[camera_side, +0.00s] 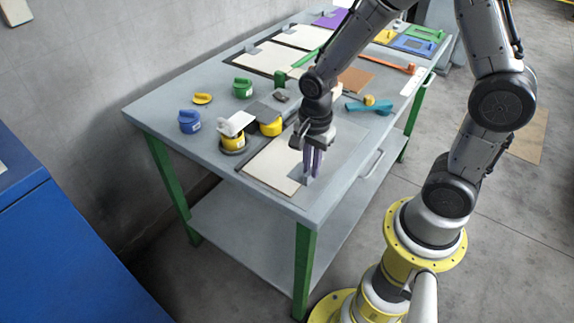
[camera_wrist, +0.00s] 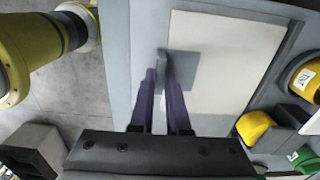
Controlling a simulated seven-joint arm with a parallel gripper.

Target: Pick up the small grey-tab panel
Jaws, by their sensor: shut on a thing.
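The small grey-tab panel (camera_side: 268,166) is a cream rectangle lying at the near end of the grey workbench. In the wrist view the cream panel (camera_wrist: 222,52) fills the upper middle, with a grey square and upright tab (camera_wrist: 183,70) at its left edge. My gripper (camera_side: 311,174) points down over the panel's right edge, its purple fingers closed around the tab. In the wrist view the fingers (camera_wrist: 161,75) stand on either side of the thin tab and hide part of it. The panel looks flat on the bench, though I cannot tell whether it is slightly raised.
A yellow container with a white top (camera_side: 233,137) and another yellow one (camera_side: 270,124) stand just behind the panel. Blue (camera_side: 189,122) and green (camera_side: 242,88) containers sit farther left. Larger cream panels (camera_side: 268,58) lie toward the back. Bare bench lies right of the panel.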

